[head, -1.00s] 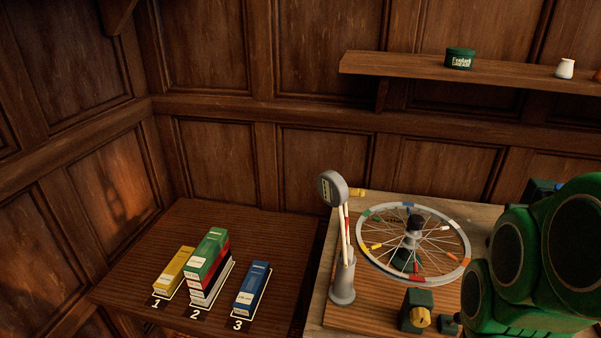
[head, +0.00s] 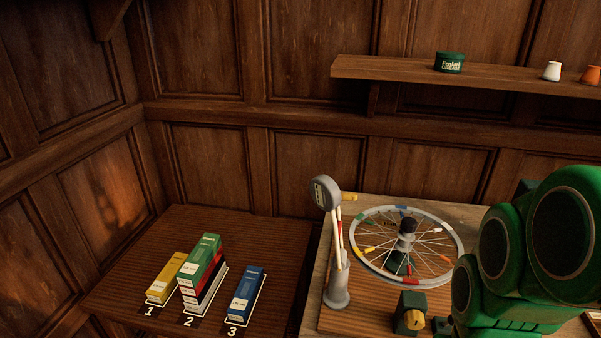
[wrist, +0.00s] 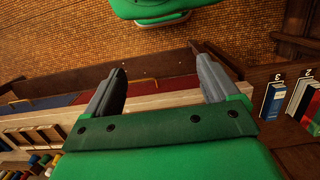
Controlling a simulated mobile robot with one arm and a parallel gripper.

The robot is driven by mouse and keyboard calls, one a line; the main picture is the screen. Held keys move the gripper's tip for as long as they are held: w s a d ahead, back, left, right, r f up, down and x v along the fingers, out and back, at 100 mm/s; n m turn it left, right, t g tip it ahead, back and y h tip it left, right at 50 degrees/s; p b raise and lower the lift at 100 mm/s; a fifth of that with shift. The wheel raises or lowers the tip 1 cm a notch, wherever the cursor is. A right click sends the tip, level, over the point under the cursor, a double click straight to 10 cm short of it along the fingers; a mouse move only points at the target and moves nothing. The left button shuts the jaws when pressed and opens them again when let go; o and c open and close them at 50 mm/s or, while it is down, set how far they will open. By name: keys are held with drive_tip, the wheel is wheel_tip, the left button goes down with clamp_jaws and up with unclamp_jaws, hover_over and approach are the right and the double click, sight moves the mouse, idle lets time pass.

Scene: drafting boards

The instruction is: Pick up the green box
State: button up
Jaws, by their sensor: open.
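The green box (head: 201,256) lies flat with a white label, on top of a stack above the mark 2 on the dark side table. Red, black and white boxes (head: 205,285) lie under it. My gripper (wrist: 162,80) is open and empty in the wrist view, with its two grey fingers spread apart. It is away from the stack, which shows only partly at the right edge of that view. The head view shows my green arm at the right, but not the gripper's fingers.
A yellow box (head: 165,277) lies at mark 1 and a blue box (head: 246,294) at mark 3, beside the stack. A grey post gauge (head: 334,245) and a spoked wheel (head: 407,245) stand on the right bench. A shelf (head: 400,75) holds a green tin (head: 450,62).

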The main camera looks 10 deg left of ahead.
drive_tip(key=w+a+r+m+t+h, duration=0.1)
drive_tip(key=w+a, duration=0.4)
drive_tip(key=w, duration=1.1)
drive_tip(key=w+a+r+m+t+h, duration=0.15)
drive_tip(key=w+a, duration=0.35)
drive_tip(key=w, duration=1.1)
drive_tip(key=w+a+m+h, duration=0.15)
drive_tip(key=w+a, duration=0.35)
drive_tip(key=w, duration=1.1)
drive_tip(key=n+g+y, duration=0.2)
drive_tip(key=n+y, duration=0.2)
approach(197, 254)
wheel_tip(197, 254, down, 3)
drive_tip(key=shift+d+r, duration=0.1)
drive_tip(key=shift+r, duration=0.15)
drive_tip(key=shift+s+a+f, duration=0.15)
drive_tip(key=shift+a+f, duration=0.05)
drive_tip(key=shift+f, duration=0.25)
drive_tip(key=shift+s+f, duration=0.1)
drive_tip(key=shift+f, duration=0.85)
